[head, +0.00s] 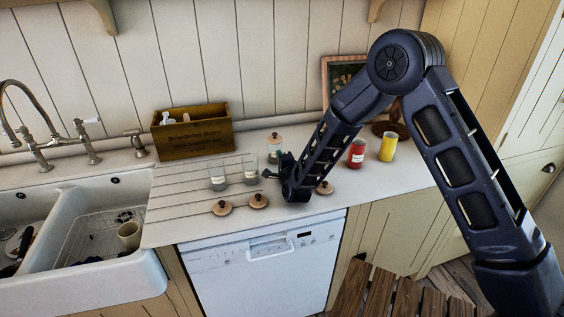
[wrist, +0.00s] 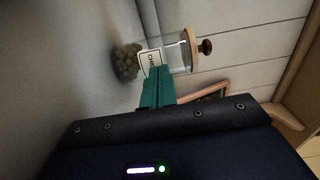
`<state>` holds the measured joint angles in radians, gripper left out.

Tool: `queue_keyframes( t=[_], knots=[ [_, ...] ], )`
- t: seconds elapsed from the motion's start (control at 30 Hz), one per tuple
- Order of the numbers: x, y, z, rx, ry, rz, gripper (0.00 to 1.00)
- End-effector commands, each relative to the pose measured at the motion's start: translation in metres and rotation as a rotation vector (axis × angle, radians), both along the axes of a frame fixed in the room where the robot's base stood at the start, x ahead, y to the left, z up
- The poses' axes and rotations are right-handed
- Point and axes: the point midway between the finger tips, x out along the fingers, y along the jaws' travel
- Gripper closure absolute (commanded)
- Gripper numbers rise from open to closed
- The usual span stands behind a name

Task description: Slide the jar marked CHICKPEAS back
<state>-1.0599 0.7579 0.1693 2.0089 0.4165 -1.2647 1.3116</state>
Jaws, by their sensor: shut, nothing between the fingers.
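The CHICKPEAS jar (wrist: 178,54) is clear glass with a wooden knobbed lid, a white label starting "CHIC" and brown contents at its bottom. In the wrist view it appears on its side because the camera is turned. In the head view the lidded jar (head: 275,146) stands upright at the back of the counter, behind my gripper (head: 268,174). My gripper's teal fingers (wrist: 158,74) are shut and empty, low over the counter in front of the jar. They overlap the lower part of its label; I cannot tell whether they touch it.
Two open glass jars (head: 217,179) (head: 250,173) stand left of my gripper. Loose wooden lids (head: 222,208) (head: 259,201) (head: 325,187) lie near the counter's front. A wooden crate (head: 190,131) stands behind left. A red can (head: 356,153) and yellow cup (head: 388,147) stand right.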

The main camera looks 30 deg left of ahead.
Motion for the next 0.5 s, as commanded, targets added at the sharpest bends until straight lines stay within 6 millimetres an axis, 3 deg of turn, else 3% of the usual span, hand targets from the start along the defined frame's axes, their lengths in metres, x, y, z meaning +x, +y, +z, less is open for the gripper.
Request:
queue_keyframes(
  t=[0.5],
  knots=[
    [-0.0094,-0.0081,-0.0004,-0.001,0.002,0.002,1.00]
  ],
)
